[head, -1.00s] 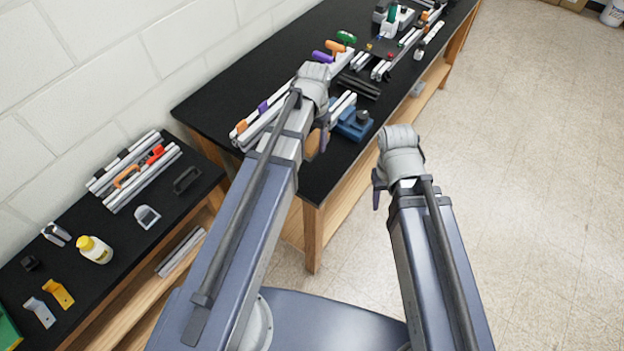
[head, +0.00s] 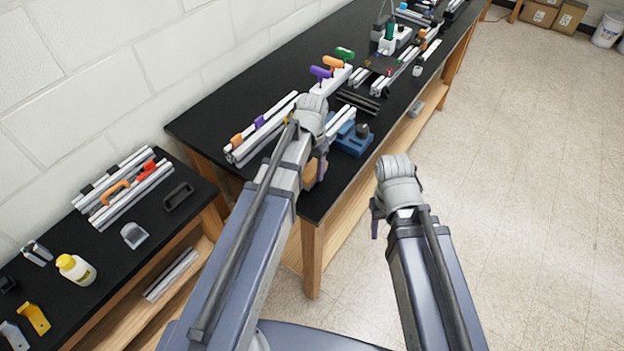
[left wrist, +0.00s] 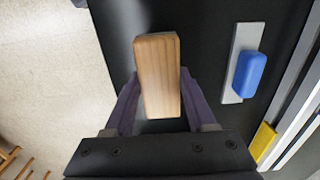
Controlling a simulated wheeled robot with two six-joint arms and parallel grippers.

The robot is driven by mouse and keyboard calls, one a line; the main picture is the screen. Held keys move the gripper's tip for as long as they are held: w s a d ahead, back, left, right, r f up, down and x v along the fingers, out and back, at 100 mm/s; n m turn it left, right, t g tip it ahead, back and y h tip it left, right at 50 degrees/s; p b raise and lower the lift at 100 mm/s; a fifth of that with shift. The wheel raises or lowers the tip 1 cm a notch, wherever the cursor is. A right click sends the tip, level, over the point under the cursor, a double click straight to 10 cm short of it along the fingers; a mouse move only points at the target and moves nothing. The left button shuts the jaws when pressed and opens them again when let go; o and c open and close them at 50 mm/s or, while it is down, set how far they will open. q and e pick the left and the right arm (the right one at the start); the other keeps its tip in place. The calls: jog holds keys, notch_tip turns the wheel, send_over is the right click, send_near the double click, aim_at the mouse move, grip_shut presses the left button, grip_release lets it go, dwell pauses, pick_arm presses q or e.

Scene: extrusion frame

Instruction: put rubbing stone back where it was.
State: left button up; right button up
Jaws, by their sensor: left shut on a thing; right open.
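My left gripper (head: 318,160) is over the near end of the long black bench (head: 338,188). In the left wrist view its two fingers (left wrist: 158,100) are shut on a light wooden block (left wrist: 158,62), the only thing held, which I take to be the rubbing stone. The block (head: 310,174) is mostly hidden behind my gripper in the head view. Black bench top shows beneath it; whether it touches the bench I cannot tell. My right gripper (head: 375,218) is open and empty, to the right of the bench, above the floor.
A blue fixture (head: 353,140) with a dark knob stands close right of my left gripper. Aluminium extrusions (head: 262,128) lie behind it. In the left wrist view a blue block (left wrist: 249,74) lies on a grey plate. A lower side bench (head: 160,232) holds a yellow-capped bottle (head: 76,270).

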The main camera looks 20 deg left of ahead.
aim_at(312, 177)
pick_arm(q)
notch_tip(312, 177, down, 4)
jog(key=b, duration=0.3)
jog(key=shift+r, duration=0.25)
jog(key=o, duration=1.3)
notch_tip(312, 177, up, 12)
jog(key=p, duration=1.2)
jog(key=shift+r, duration=0.1)
jog(key=shift+y, duration=0.6)
jog(key=s+d, duration=0.3)
jog(key=s, duration=0.1)
jog(key=s+d, duration=0.4)
jog(key=s, duration=0.1)
jog(key=s+d, duration=0.3)
jog(key=s, duration=0.2)
jog(key=shift+s+d, duration=0.15)
jog(key=shift+d, duration=0.1)
